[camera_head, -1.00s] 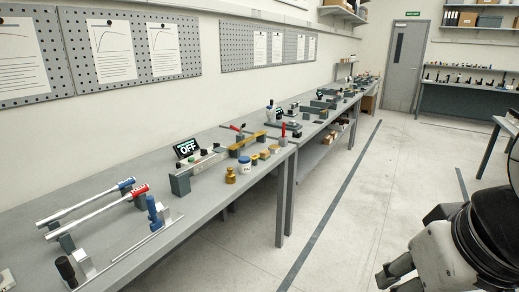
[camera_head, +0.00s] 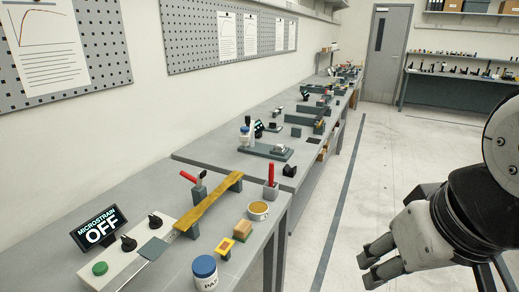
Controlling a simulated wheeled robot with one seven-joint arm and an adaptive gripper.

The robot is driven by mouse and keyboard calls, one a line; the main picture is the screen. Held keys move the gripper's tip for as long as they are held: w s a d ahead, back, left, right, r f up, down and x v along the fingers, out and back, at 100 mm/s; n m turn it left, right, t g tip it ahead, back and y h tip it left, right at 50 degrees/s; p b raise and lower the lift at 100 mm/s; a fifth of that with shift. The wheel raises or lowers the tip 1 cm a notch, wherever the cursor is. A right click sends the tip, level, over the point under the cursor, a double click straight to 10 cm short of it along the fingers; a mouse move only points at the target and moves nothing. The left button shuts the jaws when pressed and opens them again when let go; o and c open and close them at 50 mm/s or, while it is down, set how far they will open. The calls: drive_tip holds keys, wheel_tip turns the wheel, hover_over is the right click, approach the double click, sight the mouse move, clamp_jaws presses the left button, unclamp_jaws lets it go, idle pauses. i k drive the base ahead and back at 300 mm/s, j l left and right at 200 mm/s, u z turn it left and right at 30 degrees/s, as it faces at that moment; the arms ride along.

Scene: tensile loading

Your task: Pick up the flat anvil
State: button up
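I cannot pick out the flat anvil for certain at this size. Small dark and metal parts stand on the farther bench, among them a grey plate with a block on it (camera_head: 268,150) and a small dark block (camera_head: 289,171). My gripper (camera_head: 367,271) hangs over the floor at the lower right, clear of the benches. Its fingertips look apart, with nothing between them.
A dark floor line (camera_head: 338,205) runs along the benches. The floor right of it is open.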

sight(279, 147)
drive_tip(key=i+u, duration=0.1)
drive_tip(key=i, duration=0.15)
drive_tip(key=i+l+u, duration=0.15)
drive_tip(key=u, duration=0.2)
drive_tip(key=i+l+u, duration=0.15)
drive_tip(key=u, duration=0.2)
drive_tip(key=i+l+u, duration=0.1)
drive_tip(key=l, duration=0.25)
drive_tip(key=i+l+u, duration=0.1)
drive_tip(key=l, duration=0.25)
drive_tip(key=i+l+u, duration=0.15)
drive_tip(key=l, duration=0.2)
drive_tip(key=i+l+u, duration=0.1)
drive_tip(key=l, duration=0.25)
drive_tip(key=i+l+u, duration=0.1)
drive_tip(key=l, duration=0.3)
drive_tip(key=i+l, duration=0.1)
drive_tip(key=l, duration=0.3)
drive_tip(key=i+l, duration=0.1)
drive_tip(key=l, duration=0.25)
drive_tip(key=i+l, duration=0.15)
drive_tip(key=l, duration=0.25)
drive_tip(key=i+l, duration=0.1)
drive_tip(key=l, duration=0.3)
drive_tip(key=i+l, duration=0.1)
drive_tip(key=l, duration=0.3)
